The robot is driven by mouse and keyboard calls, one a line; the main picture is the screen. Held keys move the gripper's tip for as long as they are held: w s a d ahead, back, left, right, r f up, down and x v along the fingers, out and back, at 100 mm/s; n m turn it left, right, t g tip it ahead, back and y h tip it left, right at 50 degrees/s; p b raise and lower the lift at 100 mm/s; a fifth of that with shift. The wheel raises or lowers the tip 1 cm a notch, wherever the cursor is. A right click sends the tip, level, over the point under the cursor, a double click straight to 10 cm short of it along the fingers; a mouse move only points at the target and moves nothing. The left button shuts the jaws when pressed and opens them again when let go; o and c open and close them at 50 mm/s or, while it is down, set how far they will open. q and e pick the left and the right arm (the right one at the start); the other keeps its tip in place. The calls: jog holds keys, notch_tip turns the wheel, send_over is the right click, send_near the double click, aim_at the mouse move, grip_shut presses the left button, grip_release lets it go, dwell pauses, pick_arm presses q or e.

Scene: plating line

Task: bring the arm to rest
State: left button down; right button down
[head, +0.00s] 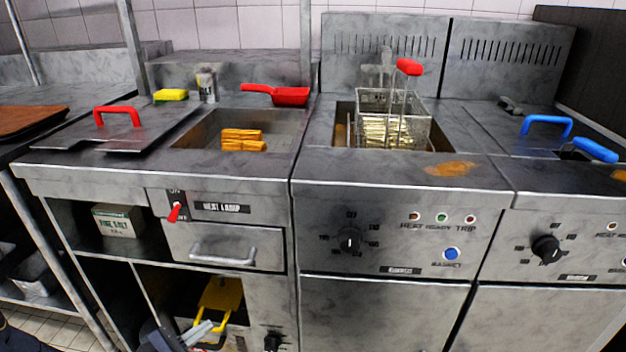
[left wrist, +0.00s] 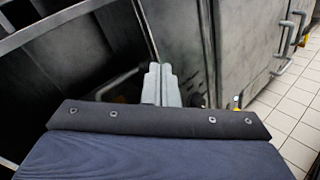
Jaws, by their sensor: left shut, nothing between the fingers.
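My left gripper (head: 200,333) shows at the bottom of the head view, low in front of the open lower shelf of the left counter. Its two pale fingers are together with nothing between them. In the left wrist view the closed fingers (left wrist: 160,86) point at the dark cabinet front. A yellow object with a handle (head: 221,296) is on the lower shelf just behind the gripper in the head view; I cannot tell whether they touch. My right gripper is not in view.
A fryer basket (head: 391,118) with fries sits in the middle fryer. Golden pieces (head: 243,139) lie in the left well, with a red scoop (head: 290,96) behind. A red-handled lid (head: 117,136) lies at left. The cabinet edges are close to my left gripper; tiled floor (left wrist: 300,108) is clear at right.

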pick_arm(q)
jog(key=s+d+r+m+g+h, duration=0.2)
jog(key=s+d+r+m+g, duration=0.75)
jog(key=r+m, duration=0.4)
jog(key=s+a+r+m+t+y, duration=0.1)
jog(key=s+r+m+y, duration=0.1)
jog(key=s+m+y, duration=0.3)
jog(key=s+a+r+m+t+y, duration=0.1)
jog(key=s+a+r+m+y, duration=0.2)
jog(key=s, duration=0.5)
notch_tip(320, 180, up, 28)
jog(key=y+p, duration=0.1)
jog(key=p, duration=2.7)
jog(key=shift+d+f+m+p, duration=0.15)
jog(key=shift+d+m+p, duration=0.2)
